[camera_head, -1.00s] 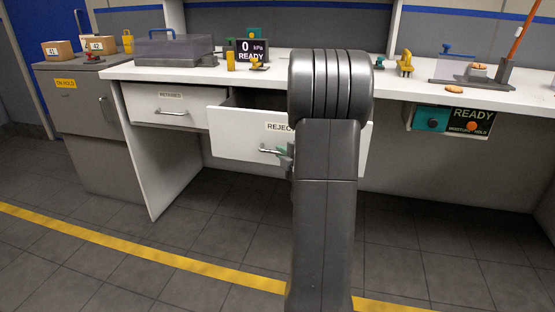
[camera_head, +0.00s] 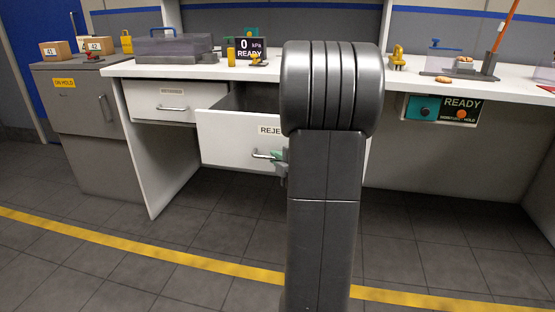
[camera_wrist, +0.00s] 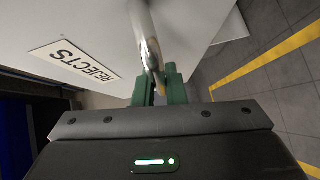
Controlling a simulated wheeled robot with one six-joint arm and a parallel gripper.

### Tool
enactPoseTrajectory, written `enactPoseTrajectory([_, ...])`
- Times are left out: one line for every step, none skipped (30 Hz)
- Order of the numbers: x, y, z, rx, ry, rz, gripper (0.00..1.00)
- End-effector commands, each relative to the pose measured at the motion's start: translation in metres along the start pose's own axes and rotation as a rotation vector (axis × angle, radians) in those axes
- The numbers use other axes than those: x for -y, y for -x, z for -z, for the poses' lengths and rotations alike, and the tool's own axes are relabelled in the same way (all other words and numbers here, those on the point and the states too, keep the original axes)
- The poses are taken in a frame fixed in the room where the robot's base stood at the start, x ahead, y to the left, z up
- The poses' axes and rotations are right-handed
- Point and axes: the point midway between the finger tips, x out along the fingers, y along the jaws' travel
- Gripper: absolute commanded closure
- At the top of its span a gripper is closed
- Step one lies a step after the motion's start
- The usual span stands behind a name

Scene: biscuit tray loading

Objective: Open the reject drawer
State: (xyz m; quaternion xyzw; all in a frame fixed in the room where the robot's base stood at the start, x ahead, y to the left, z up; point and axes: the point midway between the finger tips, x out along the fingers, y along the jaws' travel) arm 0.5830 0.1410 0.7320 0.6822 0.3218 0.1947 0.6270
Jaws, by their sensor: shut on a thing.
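The reject drawer (camera_head: 225,142) is white and stands pulled out of the bench, with its dark inside showing above the front. Its front also shows in the wrist view (camera_wrist: 85,25) with a REJECTS label (camera_wrist: 73,60). A silver bar handle (camera_head: 262,155) is on the front. My gripper (camera_wrist: 160,84) has green fingers and is shut on this handle (camera_wrist: 147,40). In the head view my gripper (camera_head: 279,158) is partly hidden behind my arm, which also covers the drawer's right part.
A shut drawer (camera_head: 165,103) with its own handle is left of the reject drawer. A grey cabinet (camera_head: 78,125) stands further left. The bench top (camera_head: 330,72) holds a clear-lidded case (camera_head: 175,45) and a display (camera_head: 250,48). The floor (camera_head: 190,235) in front is clear.

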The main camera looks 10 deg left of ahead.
Motion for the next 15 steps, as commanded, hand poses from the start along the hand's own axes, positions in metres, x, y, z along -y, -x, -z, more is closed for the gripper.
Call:
enactPoseTrajectory([0.0007, -0.0002, 0.0, 0.0, 0.0, 0.001, 0.85])
enactPoseTrajectory([0.0007, -0.0002, 0.0, 0.0, 0.0, 0.001, 0.79])
enactPoseTrajectory([0.0007, -0.0002, 0.0, 0.0, 0.0, 0.001, 0.72])
enactPoseTrajectory([0.0006, -0.0002, -0.0001, 0.0, 0.0, 0.001, 0.68])
enactPoseTrajectory([0.0005, -0.0002, -0.0001, 0.0, 0.0, 0.001, 0.68])
enactPoseTrajectory([0.0005, -0.0002, -0.0001, 0.0, 0.0, 0.001, 0.68])
enactPoseTrajectory([0.0004, -0.0002, -0.0001, 0.0, 0.0, 0.001, 0.68])
enactPoseTrajectory([0.0004, -0.0002, -0.0001, 0.0, 0.0, 0.001, 0.68])
enactPoseTrajectory([0.0003, -0.0002, -0.0001, 0.0, 0.0, 0.0, 0.68])
enactPoseTrajectory([0.0002, -0.0002, -0.0001, 0.0, 0.0, 0.0, 0.68])
enactPoseTrajectory([0.0002, -0.0002, -0.0002, 0.0, 0.0, 0.0, 0.68])
enactPoseTrajectory([0.0, 0.0003, -0.0002, 0.0, 0.0, 0.0, 0.68])
enactPoseTrajectory([-0.0002, 0.0012, -0.0003, 0.001, 0.0, 0.0, 0.68])
enactPoseTrajectory([-0.0004, 0.0026, -0.0004, 0.001, 0.0, 0.0, 0.68])
enactPoseTrajectory([-0.0007, 0.0055, -0.0005, 0.002, 0.0, 0.0, 0.68])
